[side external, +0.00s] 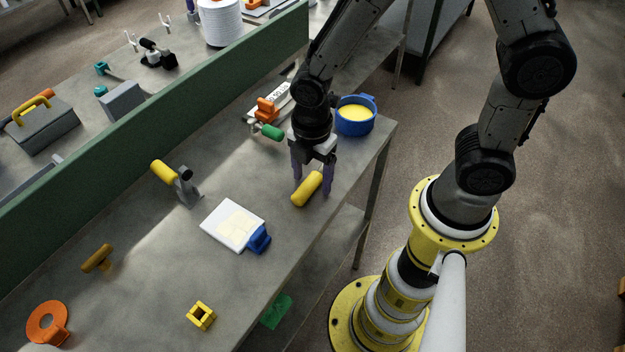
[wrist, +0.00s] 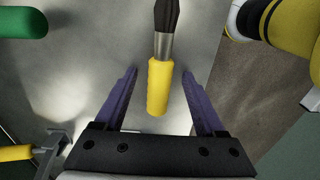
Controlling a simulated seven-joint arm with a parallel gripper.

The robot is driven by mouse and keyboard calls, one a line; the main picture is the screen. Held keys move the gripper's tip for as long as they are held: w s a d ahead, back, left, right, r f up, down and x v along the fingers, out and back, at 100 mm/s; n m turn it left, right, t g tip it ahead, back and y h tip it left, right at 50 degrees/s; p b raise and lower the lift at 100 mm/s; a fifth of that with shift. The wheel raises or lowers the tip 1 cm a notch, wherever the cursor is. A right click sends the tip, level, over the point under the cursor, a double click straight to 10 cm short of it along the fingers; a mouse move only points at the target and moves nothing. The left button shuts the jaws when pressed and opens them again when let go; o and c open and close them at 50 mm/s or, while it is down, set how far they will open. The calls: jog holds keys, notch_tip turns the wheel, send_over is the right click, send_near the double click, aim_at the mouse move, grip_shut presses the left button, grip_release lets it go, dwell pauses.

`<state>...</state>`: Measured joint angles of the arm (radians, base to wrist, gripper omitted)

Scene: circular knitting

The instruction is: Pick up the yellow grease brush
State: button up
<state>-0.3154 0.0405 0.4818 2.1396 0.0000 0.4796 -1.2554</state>
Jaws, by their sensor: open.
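The yellow grease brush (side external: 307,189) lies on the grey bench near its front edge, below my gripper in the side external view. In the wrist view, its yellow handle (wrist: 158,86) points toward my gripper, with a metal ferrule and dark bristles beyond it. My gripper (side external: 312,181) points down over the brush. Its two purple fingers (wrist: 158,90) are apart, one on each side of the handle. The fingers appear clear of the handle, with nothing held. In the side external view the bristles are hidden.
A blue pot of yellow grease (side external: 355,116) stands behind, near the bench corner. A green-handled tool (side external: 270,131) lies to the left. A white pad with a blue clip (side external: 235,225) and a yellow-handled grey device (side external: 184,184) are farther left. A green partition (side external: 150,125) runs behind.

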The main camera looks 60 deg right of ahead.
aim_at(312, 178)
grip_shut()
jog(key=shift+r, duration=0.1)
dwell(0.3)
jog(key=shift+r, duration=0.5)
notch_tip(312, 178, up, 2)
jog(key=shift+r, duration=0.2)
jog(key=s+d+r, duration=0.4)
jog(key=s+r, duration=0.5)
jog(key=s, duration=0.4)
jog(key=shift+s+d+r, duration=0.15)
jog(key=shift+r, duration=0.1)
